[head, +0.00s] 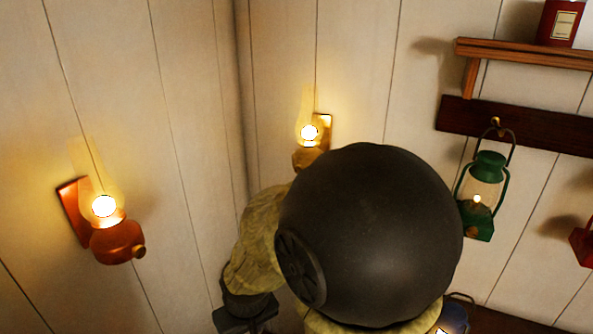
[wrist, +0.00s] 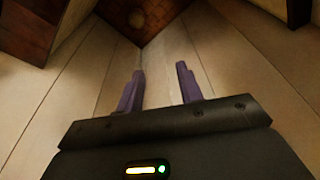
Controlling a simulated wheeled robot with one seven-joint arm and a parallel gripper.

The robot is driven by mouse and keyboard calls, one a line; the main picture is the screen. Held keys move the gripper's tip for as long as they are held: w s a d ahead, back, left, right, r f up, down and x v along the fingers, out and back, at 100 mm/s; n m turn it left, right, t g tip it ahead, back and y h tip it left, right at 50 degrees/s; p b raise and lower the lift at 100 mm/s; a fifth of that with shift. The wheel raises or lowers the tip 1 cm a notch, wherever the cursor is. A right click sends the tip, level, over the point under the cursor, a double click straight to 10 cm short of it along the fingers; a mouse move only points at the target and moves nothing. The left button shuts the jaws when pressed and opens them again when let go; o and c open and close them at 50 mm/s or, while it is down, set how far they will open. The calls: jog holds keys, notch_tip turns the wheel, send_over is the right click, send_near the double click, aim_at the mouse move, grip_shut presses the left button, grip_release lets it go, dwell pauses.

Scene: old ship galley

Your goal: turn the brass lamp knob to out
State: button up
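The brass-coloured wall lamp (head: 305,157) hangs near the room corner in the head view, lit, with a glass chimney. My arm stands in front of its lower part, and I cannot see its knob. A copper-red wall lamp (head: 118,243) hangs on the left wall, also lit, with a small round knob (head: 139,251) on its right side. My gripper (wrist: 160,80) shows two purple fingers apart in the wrist view, with nothing between them. Its fingertips are not visible in the head view, and neither lamp is clear in the wrist view.
A green lantern (head: 483,203) hangs from a hook on a dark wooden rail (head: 458,113) at right. A red lantern (head: 582,241) and a blue one (head: 453,318) are partly visible. A wooden shelf (head: 520,52) holds a red tin (head: 558,22). Panelled wall separates the two lamps.

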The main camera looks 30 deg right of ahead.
jog(key=shift+o, duration=1.2)
jog(key=shift+s, duration=0.15)
jog(key=w+d+r+m+t+h+b, duration=0.1)
jog(key=w+d+r+m+t+b, duration=0.2)
jog(key=w+m, duration=0.7)
jog(key=w+r+m+t+h+b, duration=0.25)
jog(key=w+m+t, duration=0.35)
jog(key=w+m, duration=0.4)
jog(key=d+r+m+g+h+b, duration=0.1)
jog(key=d+r+m+h+b, duration=0.2)
jog(key=m, duration=1.1)
jog(key=s+d+r+m+g+h+b, duration=0.1)
jog(key=d+r+m+h+b, duration=0.2)
jog(key=m, duration=1.1)
jog(key=d+r+h, duration=0.2)
jog(key=d+h, duration=0.3)
jog(key=h, duration=0.1)
jog(key=shift+s+d+m+g, duration=0.3)
jog(key=shift+m, duration=0.1)
jog(key=shift+d, duration=0.1)
